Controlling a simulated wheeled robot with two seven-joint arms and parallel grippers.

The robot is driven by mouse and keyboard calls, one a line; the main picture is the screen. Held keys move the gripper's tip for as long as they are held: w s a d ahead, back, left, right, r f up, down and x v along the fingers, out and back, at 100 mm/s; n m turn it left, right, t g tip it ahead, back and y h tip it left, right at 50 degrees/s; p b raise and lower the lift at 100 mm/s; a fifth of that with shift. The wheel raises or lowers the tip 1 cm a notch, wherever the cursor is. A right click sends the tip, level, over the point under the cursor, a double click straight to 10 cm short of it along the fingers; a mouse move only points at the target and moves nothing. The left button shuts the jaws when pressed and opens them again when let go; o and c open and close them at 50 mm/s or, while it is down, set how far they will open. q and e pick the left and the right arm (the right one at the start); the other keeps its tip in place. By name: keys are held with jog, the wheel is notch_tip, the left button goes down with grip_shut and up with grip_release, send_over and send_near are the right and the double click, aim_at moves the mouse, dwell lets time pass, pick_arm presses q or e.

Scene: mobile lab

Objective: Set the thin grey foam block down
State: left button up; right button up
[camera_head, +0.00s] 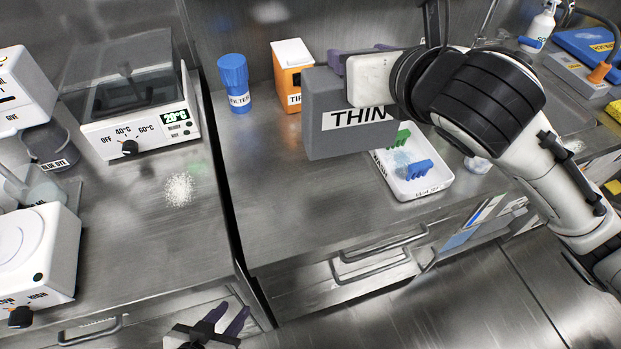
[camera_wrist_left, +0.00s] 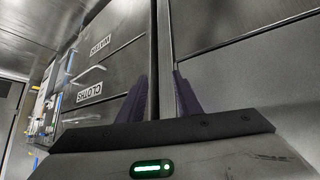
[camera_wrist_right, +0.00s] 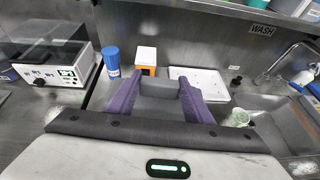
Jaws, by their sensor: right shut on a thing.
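The thin grey foam block (camera_head: 340,143), labelled THIN, is upright in my right gripper's jaws. In the right wrist view the grey block (camera_wrist_right: 158,106) sits between the two purple fingers of my right gripper (camera_wrist_right: 160,94), which are shut on it. In the head view the block appears above the middle counter (camera_head: 285,205) and covers part of a white tray; whether its underside touches anything cannot be told. My left gripper (camera_head: 226,318) is low, in front of the counters, with its purple fingers apart. The left wrist view shows nothing between its fingers (camera_wrist_left: 160,95).
A white tray (camera_head: 427,187) with blue and green pieces lies right of the block. An orange box (camera_head: 285,66) and blue FILTER bottle (camera_head: 233,82) stand behind and left. The counter's front left is bare. A heater box (camera_head: 150,125) and white grains (camera_head: 179,190) are on the left counter.

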aim_at(332, 75)
jog(key=shift+n+y, duration=0.5)
jog(key=a, duration=0.4)
jog(key=f, duration=0.2)
jog(key=f+b, duration=0.1)
jog(key=f, duration=0.2)
jog(key=shift+a+f, duration=0.2)
jog(key=shift+f, duration=0.1)
jog(key=shift+f+b, duration=0.6)
jog(key=shift+f, duration=1.4)
jog(key=shift+f, duration=0.15)
jog(key=o, duration=1.4)
jog(key=shift+c, duration=0.2)
